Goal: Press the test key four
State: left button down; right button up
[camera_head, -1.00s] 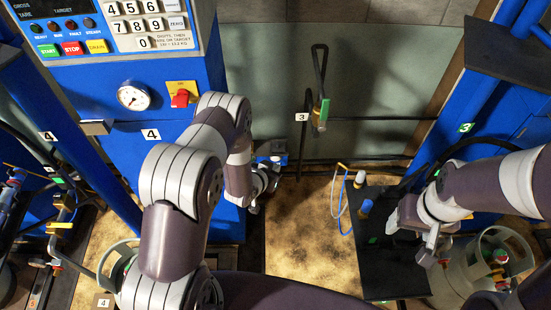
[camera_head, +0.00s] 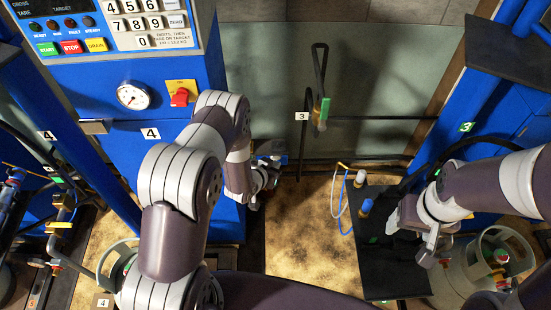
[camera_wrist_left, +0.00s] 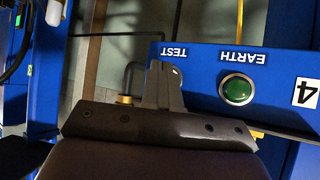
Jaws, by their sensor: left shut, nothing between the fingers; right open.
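The blue test panel (camera_wrist_left: 210,75) in the left wrist view appears upside down, with TEST and EARTH labels, a green round lamp or button (camera_wrist_left: 237,90) by EARTH and a white 4 plate (camera_wrist_left: 306,91). My left gripper (camera_wrist_left: 164,82) is shut and empty, its fingertips over the spot by the TEST label. In the head view my left gripper (camera_head: 270,168) is at the low right side of the blue cabinet marked 4. My right gripper (camera_head: 422,245) is open and empty above a dark surface at the right.
A hanging lever (camera_head: 319,90) is by a 3 plate. A dark table (camera_head: 375,265) and a gas cylinder (camera_head: 470,280) stand at the right. Open floor lies between.

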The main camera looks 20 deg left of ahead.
pick_arm(q)
jog(key=shift+w+a, duration=0.1)
jog(key=shift+w, duration=0.3)
dwell(0.6)
dwell(0.3)
jog(key=shift+s+d, duration=0.25)
jog(key=shift+s, duration=0.55)
jog(key=shift+s+d+p, duration=0.15)
jog(key=shift+s+d, duration=0.1)
jog(key=shift+s, duration=0.55)
jog(key=shift+s+d+p, duration=0.2)
jog(key=shift+s, duration=0.6)
jog(key=shift+s+d+p, duration=0.15)
jog(key=shift+s+d, duration=0.1)
jog(key=shift+s, duration=0.55)
